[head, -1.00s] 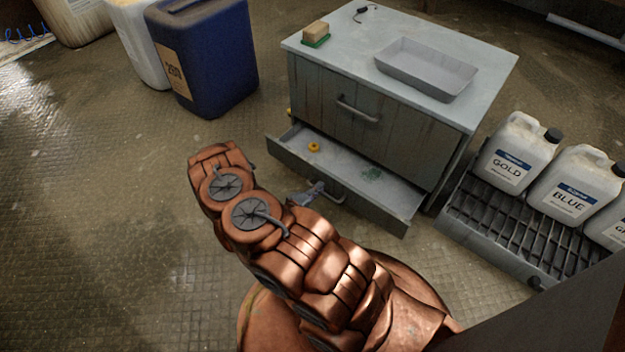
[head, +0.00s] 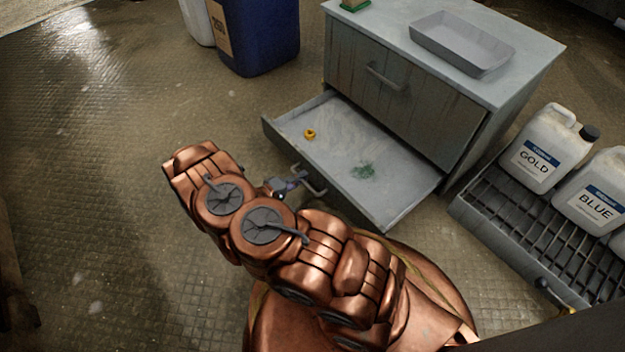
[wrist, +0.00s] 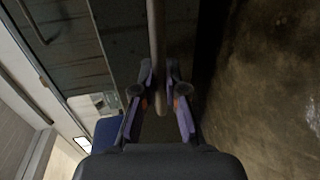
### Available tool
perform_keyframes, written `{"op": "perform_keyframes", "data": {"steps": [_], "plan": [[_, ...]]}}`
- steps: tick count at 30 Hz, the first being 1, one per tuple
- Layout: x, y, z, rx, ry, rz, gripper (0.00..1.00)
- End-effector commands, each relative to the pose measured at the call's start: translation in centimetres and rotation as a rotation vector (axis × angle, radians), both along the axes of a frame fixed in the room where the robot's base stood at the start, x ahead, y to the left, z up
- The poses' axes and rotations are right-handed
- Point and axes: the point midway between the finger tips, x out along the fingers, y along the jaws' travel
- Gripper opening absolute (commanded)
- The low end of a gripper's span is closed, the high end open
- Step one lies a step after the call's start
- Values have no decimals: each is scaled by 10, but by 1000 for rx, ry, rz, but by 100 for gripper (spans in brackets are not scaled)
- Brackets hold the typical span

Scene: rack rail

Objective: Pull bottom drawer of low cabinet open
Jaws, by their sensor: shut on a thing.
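The low cabinet (head: 335,58) stands at the upper right of the head view. Its bottom drawer (head: 335,165) is pulled well out, so much of its pale inner floor shows. My gripper (head: 300,186) is at the drawer's front, at the bar handle (head: 318,189). In the wrist view, the two fingers (wrist: 159,90) are shut on the handle bar (wrist: 157,40). My arm hides part of the floor in front of the drawer.
The closed upper drawer has its own handle (head: 385,80). A grey tray (head: 462,42) sits on the cabinet top. White jugs (head: 540,148) stand on a grated rack (head: 505,210) to the right. A blue container (head: 258,35) is behind left. The left floor is clear.

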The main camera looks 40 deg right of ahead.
Motion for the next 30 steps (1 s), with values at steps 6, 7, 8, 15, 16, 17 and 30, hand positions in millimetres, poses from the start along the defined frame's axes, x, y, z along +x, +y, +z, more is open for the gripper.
{"op": "perform_keyframes", "data": {"steps": [6, 7, 8, 15, 16, 17, 30], "plan": [[6, 11, 0, 0, 2, 12, 0], [6, 11, 0, 0, 2, 13, 0], [6, 12, 0, 0, 2, 13, 0], [7, 13, 0, 0, 3, 16, 0], [7, 13, 0, 0, 3, 16, 14], [7, 13, 0, 0, 2, 16, 17], [7, 11, 0, 0, 1, 13, 37]]}}
